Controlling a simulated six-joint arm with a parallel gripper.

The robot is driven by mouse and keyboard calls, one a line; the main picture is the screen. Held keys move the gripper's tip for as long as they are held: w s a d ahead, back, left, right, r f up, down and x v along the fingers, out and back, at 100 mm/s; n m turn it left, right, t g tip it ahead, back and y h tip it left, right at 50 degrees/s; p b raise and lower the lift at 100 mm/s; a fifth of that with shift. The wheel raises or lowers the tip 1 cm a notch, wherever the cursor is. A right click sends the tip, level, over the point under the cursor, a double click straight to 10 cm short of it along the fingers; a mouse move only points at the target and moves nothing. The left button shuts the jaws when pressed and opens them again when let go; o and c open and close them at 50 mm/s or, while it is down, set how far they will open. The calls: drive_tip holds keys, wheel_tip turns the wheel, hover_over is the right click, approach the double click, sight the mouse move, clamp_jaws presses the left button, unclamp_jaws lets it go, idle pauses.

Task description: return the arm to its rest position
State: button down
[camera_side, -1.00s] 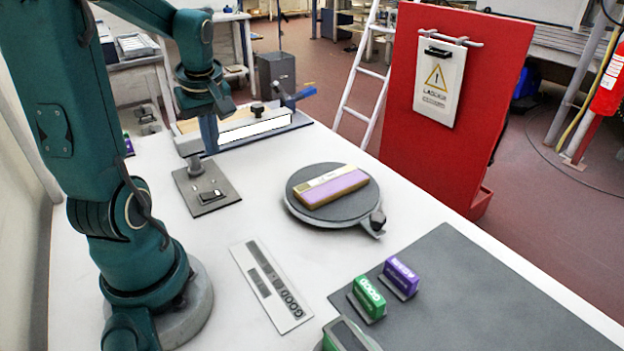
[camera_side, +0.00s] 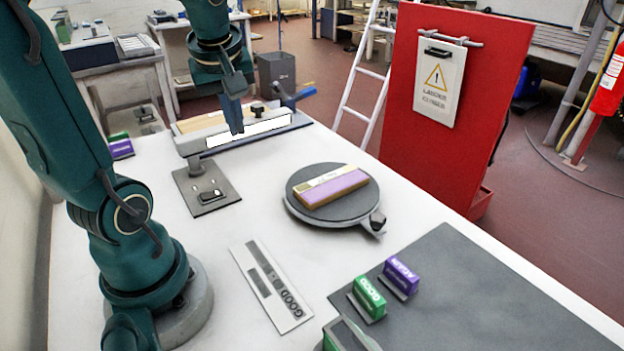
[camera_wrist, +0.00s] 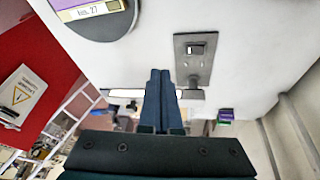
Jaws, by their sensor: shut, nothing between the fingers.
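My gripper (camera_side: 234,117) is shut and empty. In the side view it points down in front of the white lit bar fixture (camera_side: 248,132) at the back of the table. In the wrist view my gripper (camera_wrist: 160,75) shows its two blue fingers together, with bare white tabletop beyond the tips. My arm reaches up from its round base at the left of the table. The fingertips look clear of the tabletop, but their exact gap to the fixture cannot be told.
A round turntable (camera_side: 305,212) holds a purple-and-cream block (camera_side: 335,188). A grey switch plate (camera_side: 207,203) lies nearby. Green (camera_side: 369,298) and purple (camera_side: 401,276) stamps stand on a dark mat (camera_side: 470,310). A red panel (camera_side: 490,60) stands behind the table.

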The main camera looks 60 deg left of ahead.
drive_tip(key=s+d+f+m+t+h, duration=0.1)
drive_tip(key=s+d+m, duration=0.1)
drive_tip(key=d+m, duration=0.5)
drive_tip(key=s+d+m+t+h, duration=0.2)
drive_tip(key=d+m, duration=0.6)
drive_tip(key=d, duration=0.1)
drive_tip(key=shift+f+h, duration=0.3)
drive_tip(key=shift+f, duration=0.05)
